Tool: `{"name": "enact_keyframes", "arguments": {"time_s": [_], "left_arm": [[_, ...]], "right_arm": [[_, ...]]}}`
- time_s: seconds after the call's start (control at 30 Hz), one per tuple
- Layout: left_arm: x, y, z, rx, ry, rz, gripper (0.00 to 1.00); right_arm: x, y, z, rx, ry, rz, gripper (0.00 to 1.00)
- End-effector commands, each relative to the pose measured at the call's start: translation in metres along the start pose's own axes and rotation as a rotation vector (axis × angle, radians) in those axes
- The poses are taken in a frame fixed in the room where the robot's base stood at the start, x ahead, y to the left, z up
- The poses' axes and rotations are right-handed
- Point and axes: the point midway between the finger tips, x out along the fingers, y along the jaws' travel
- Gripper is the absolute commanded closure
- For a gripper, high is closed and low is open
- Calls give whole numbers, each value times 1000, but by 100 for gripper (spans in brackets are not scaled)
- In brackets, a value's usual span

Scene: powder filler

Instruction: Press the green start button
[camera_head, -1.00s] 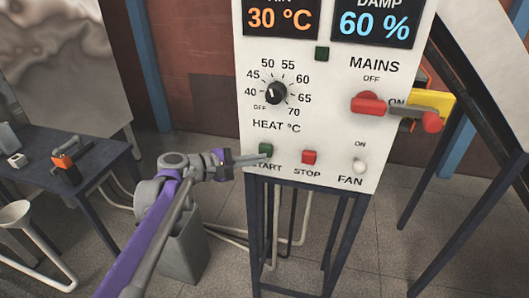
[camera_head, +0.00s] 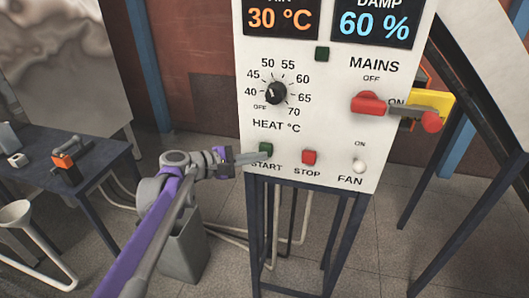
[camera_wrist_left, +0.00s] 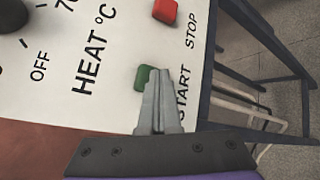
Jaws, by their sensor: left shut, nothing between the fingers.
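The green start button (camera_head: 265,149) is on the white control panel (camera_head: 329,120), above the START label at its lower left. In the left wrist view the green button (camera_wrist_left: 142,77) is partly covered by my fingers. My left gripper (camera_head: 258,158) is shut and empty, with its fingertips at the button's lower edge in the head view. In the left wrist view its fingertips (camera_wrist_left: 156,72) overlap the button. I cannot tell whether they touch it. My right gripper is not in view.
The red stop button (camera_head: 309,157) and white fan switch (camera_head: 359,167) sit to the right of the start button. The heat knob (camera_head: 275,93) is above. The red mains handle (camera_head: 369,103) sticks out at the right. A blue table (camera_head: 95,165) stands at the left.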

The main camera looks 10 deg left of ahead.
Motion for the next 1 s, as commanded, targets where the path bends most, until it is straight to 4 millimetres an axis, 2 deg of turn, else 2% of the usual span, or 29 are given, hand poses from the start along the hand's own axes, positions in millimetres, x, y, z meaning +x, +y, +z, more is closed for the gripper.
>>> {"name": "enact_keyframes", "arguments": {"time_s": [0.63, 1.0], "left_arm": [[2, 2, -2, 0, 1, 0, 100], [-10, -7, 7, 0, 1, 0, 100]], "right_arm": [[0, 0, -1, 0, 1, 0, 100], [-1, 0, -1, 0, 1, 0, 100]]}}
